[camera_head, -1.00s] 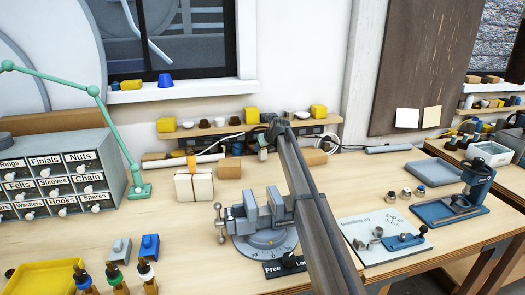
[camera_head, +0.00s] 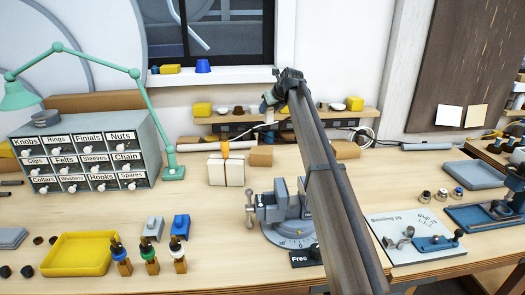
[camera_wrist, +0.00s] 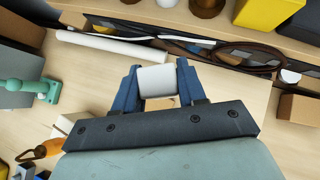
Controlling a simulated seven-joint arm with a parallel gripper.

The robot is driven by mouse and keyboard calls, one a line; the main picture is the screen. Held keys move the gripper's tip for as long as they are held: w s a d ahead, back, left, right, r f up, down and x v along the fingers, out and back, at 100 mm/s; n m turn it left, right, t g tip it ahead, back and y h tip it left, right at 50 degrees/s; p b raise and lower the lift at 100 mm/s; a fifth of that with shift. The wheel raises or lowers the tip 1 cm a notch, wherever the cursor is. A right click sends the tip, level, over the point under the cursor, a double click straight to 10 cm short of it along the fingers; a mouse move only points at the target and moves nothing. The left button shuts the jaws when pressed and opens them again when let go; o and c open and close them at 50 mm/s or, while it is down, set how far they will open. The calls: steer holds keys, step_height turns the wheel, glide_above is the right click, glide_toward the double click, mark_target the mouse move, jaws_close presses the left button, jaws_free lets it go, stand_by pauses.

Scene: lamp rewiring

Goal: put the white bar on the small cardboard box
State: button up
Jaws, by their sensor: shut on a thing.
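My gripper (camera_head: 268,104) is raised above the back of the bench, in front of the shelf. In the wrist view its blue fingers (camera_wrist: 157,85) are shut on a white bar (camera_wrist: 157,78), seen as a short pale block between them. The small cardboard box (camera_head: 261,156) sits on the bench, right of a cream block with an orange band (camera_head: 226,170). In the wrist view, a tan patch that looks like this box (camera_wrist: 160,103) shows below the bar, mostly hidden by my gripper.
Another cardboard box (camera_head: 346,150) stands farther right, also in the wrist view (camera_wrist: 300,109). A long white tube (camera_wrist: 110,45) lies behind. The shelf (camera_head: 228,119) holds yellow blocks and cups. A vise (camera_head: 280,210) stands in front; a drawer cabinet (camera_head: 90,150) is left.

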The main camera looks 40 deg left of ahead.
steer(key=s+n+g, duration=0.2)
steer(key=s+n, duration=0.1)
steer(key=s, duration=0.2)
steer(key=n+g, duration=0.1)
glide_above(261, 150)
steer(key=shift+y, duration=0.3)
steer(key=shift+f, duration=5.1)
steer(key=shift+f, duration=0.15)
steer(key=o, duration=1.1)
steer(key=v, duration=1.2)
steer(key=shift+w+d, duration=0.1)
